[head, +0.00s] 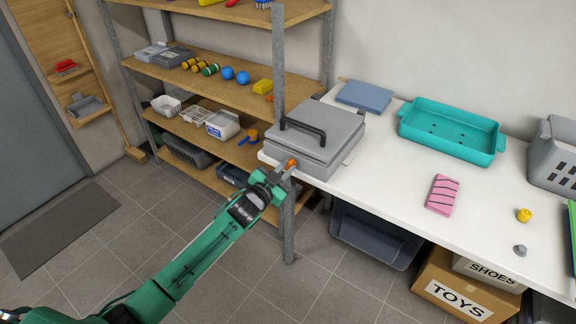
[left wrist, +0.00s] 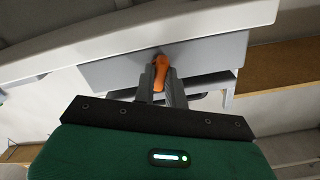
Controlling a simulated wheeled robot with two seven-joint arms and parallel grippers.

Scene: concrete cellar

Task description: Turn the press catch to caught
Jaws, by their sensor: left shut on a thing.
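The press (head: 318,138) is a grey flat box with a dark handle (head: 303,130) on its lid, at the left end of the white table. Its lid lies down on the base. The orange catch (head: 291,164) is on the press's left front side; it also shows in the left wrist view (left wrist: 160,72). My left gripper (head: 282,171) is at the catch, with its fingers (left wrist: 160,88) closed around the orange lever. The fingers hide part of the catch, so I cannot tell its exact setting. My right gripper is not in view.
The white table (head: 385,185) holds a teal tray (head: 450,131), a pink block (head: 442,195) and a blue board (head: 364,96). Boxes (head: 465,290) stand below.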

